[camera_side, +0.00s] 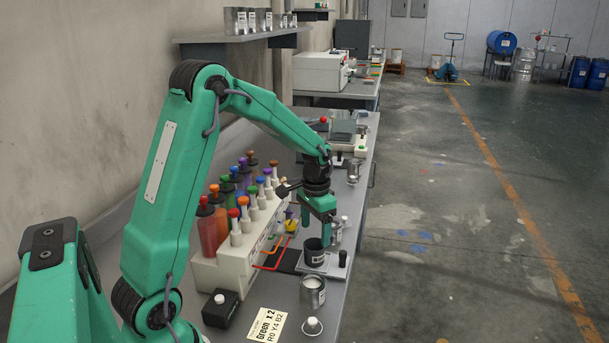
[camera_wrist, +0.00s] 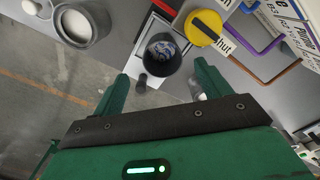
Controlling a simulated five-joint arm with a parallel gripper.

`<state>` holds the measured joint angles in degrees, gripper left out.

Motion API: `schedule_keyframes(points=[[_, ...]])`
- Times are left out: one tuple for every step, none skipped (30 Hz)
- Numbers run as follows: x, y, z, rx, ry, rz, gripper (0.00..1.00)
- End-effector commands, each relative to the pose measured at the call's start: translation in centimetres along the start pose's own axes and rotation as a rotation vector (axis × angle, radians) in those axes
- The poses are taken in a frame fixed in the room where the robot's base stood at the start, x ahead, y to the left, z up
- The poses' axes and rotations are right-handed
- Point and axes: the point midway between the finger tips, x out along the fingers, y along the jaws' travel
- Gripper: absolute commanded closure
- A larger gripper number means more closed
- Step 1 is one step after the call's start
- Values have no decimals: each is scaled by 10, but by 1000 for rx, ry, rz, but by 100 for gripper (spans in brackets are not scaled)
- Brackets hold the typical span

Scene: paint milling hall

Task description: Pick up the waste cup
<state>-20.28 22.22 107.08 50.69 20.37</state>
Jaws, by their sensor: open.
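A dark cup (camera_side: 314,253), which looks like the waste cup, stands upright on a pale plate (camera_side: 331,271) on the bench. In the wrist view the cup (camera_wrist: 162,54) shows its open top, with blue and white swirled matter inside. My gripper (camera_side: 322,214) points down, above and close to the cup in the side view. In the wrist view my gripper (camera_wrist: 160,82) has its two green fingers spread apart, with nothing between the tips. The cup appears just beyond the gap, and I cannot tell whether a finger touches it.
A metal can (camera_side: 312,292) of white matter stands in front of the cup. A small black knob (camera_side: 342,258) is right beside it. A yellow valve knob (camera_wrist: 204,27) is close by. A rack (camera_side: 240,255) of coloured bottles stands left; the bench's right edge is near.

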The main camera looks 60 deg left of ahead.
Motion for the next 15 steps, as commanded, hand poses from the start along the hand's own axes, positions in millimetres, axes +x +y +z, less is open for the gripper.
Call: schedule_keyframes(points=[[0, -1, 0, 0, 0, 0, 24], [1, -1, 0, 0, 0, 0, 24], [1, -1, 0, 0, 0, 0, 24], [1, -1, 0, 0, 0, 0, 24], [2, 0, 0, 0, 0, 0, 24], [4, 0, 0, 0, -1, 0, 24], [5, 0, 0, 0, -1, 0, 24], [8, 0, 0, 0, -2, 1, 24], [11, 0, 0, 0, -3, 1, 24], [14, 0, 0, 0, -4, 1, 24], [16, 0, 0, 0, -3, 1, 24], [19, 0, 0, 0, -2, 1, 24], [21, 0, 0, 0, -2, 1, 24], [23, 0, 0, 0, -2, 1, 24], [25, 0, 0, 0, -2, 1, 24]])
